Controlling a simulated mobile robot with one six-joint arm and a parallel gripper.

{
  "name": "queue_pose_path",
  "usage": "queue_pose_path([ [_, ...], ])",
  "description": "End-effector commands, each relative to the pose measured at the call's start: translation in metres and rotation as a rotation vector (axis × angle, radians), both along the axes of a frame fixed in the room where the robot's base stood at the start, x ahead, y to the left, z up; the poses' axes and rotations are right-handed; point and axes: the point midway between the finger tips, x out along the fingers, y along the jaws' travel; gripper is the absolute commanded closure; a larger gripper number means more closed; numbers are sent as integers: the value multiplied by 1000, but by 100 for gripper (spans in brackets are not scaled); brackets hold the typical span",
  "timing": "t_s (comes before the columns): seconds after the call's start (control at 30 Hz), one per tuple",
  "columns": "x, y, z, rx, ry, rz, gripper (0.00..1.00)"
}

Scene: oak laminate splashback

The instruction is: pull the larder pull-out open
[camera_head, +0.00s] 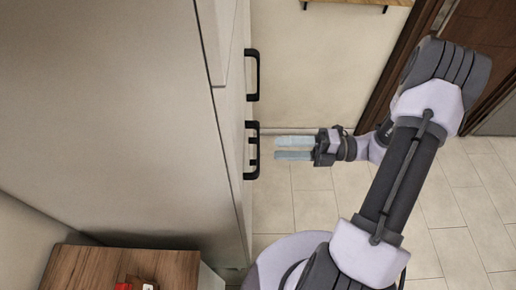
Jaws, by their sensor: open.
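The larder pull-out is likely part of the tall pale cabinet (120,110) filling the left of the head view. Two black handles stand out from its front edge: an upper handle (257,75) and a lower handle (257,151). Which one belongs to the pull-out I cannot tell. The cabinet front is seen almost edge-on and looks closed. My gripper (276,148) is open and empty, its two pale fingers pointing left at the lower handle. A small gap shows between the fingertips and that handle; depth is hard to judge.
A wooden worktop (110,268) with a small red item (124,286) lies at bottom left, beside the cabinet. Tiled floor (440,210) in front of the cabinet is clear. A dark brown door (490,40) and a wall-mounted wooden shelf (365,2) are at the back.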

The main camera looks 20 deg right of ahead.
Motion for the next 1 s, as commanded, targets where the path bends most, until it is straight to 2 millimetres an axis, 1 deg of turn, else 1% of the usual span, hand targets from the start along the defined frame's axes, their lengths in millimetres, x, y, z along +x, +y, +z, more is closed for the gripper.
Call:
queue_pose_path([
  [0.03,3,14,-2,-1,0,5,56],
  [0.1,9,31,-2,-1,-1,5,56],
  [0.2,15,49,-2,-1,0,4,56],
  [0.3,19,60,-1,-2,-2,3,56],
  [0.43,21,68,0,-3,-1,2,56],
  [0.67,22,68,0,-3,-1,1,56],
  [0.7,22,68,0,-3,-1,1,58],
  [0.73,22,68,0,-3,-1,1,64],
  [0.87,22,68,0,-2,-2,1,90],
  [0.9,22,68,0,-2,-2,1,98],
  [0.93,22,68,0,-2,-2,1,100],
  [1.0,22,68,0,-2,-2,1,100],
])
